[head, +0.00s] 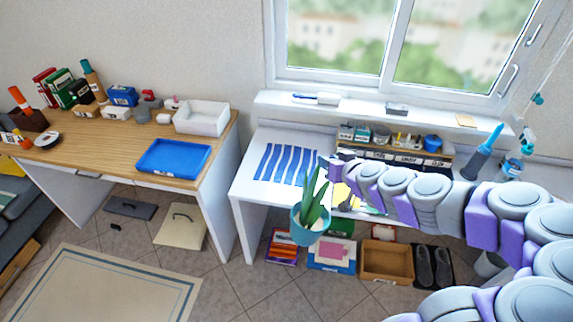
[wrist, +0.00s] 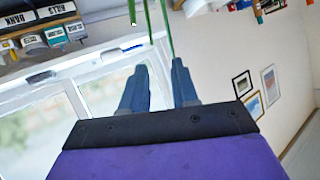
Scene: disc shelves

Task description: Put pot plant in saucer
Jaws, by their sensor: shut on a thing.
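The pot plant (head: 308,230) has a teal pot and long green leaves, and it hangs roughly upright in front of the white desk's front edge. My gripper (head: 327,165) is shut on its leaves near the top. In the wrist view the leaves (wrist: 151,18) rise between and beyond the fingers of my gripper (wrist: 160,72); the pot is out of that view. I cannot pick out a saucer for certain. A small round white-and-dark item (head: 47,140) lies on the wooden desk, too small to identify.
The wooden desk (head: 110,165) holds a blue tray (head: 174,157) and a white bin (head: 202,117). Boxes and shoes (head: 433,267) stand below. A rug (head: 100,290) lies front left.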

